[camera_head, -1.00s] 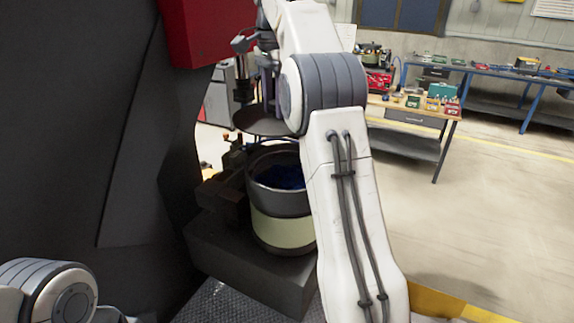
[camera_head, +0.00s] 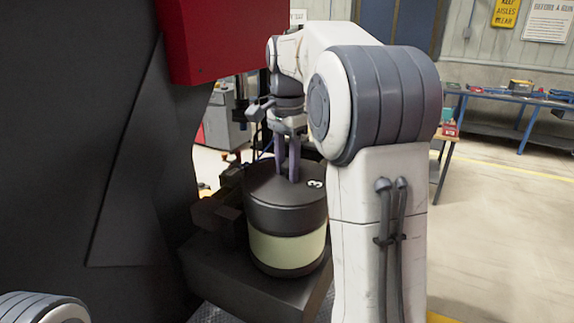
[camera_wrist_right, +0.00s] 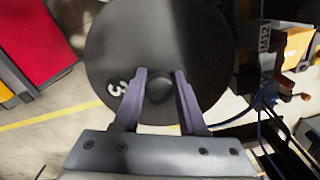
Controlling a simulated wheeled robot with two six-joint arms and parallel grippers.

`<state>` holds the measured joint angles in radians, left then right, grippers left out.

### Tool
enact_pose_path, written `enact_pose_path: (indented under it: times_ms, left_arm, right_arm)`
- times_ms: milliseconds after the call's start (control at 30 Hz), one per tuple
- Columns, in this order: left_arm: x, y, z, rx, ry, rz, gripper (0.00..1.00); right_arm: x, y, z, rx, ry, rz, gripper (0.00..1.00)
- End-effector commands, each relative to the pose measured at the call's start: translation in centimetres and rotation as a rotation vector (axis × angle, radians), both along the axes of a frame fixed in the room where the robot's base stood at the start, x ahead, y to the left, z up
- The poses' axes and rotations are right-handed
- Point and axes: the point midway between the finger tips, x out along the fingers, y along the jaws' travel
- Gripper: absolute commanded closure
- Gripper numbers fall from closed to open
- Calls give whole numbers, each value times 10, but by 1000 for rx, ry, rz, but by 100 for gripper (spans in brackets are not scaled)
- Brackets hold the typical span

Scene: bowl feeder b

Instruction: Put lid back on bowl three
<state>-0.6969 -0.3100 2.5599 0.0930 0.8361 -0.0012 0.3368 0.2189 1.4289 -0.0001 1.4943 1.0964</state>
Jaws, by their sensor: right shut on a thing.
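The dark round lid (camera_head: 262,190) with a white "3" lies over the top of bowl three (camera_head: 287,250), a dark bowl with a pale band. In the head view the lid looks level and no opening of the bowl shows. My right gripper (camera_head: 287,178) points down and is shut on the lid's knob. In the right wrist view the fingers (camera_wrist_right: 160,88) are on both sides of the round knob, with the lid (camera_wrist_right: 150,35) filling the upper middle. My arm covers part of the bowl's right side. My left gripper is out of view.
The bowl stands on a dark block-like base (camera_head: 235,275). A dark machine panel (camera_head: 90,150) and a red box (camera_head: 220,40) are close on the left. Workbenches (camera_head: 510,110) stand far back right, with open floor before them.

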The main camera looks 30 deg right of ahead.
Motion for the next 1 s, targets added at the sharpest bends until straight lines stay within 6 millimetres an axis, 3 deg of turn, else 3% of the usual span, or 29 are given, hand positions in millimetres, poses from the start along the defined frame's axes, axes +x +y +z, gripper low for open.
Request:
enact_pose_path:
  times_ms: [300,333,400,800,1000]
  left_arm:
    - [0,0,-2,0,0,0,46]
    - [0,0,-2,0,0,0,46]
    - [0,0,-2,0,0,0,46]
    - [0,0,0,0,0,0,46]
    - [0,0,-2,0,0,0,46]
  right_arm:
    - [0,0,-3,-1,-1,0,100]
    - [0,0,-3,0,0,0,55]
    - [0,0,-3,0,0,0,29]
    - [1,0,3,-1,-2,0,29]
    - [2,0,32,-2,-6,0,29]
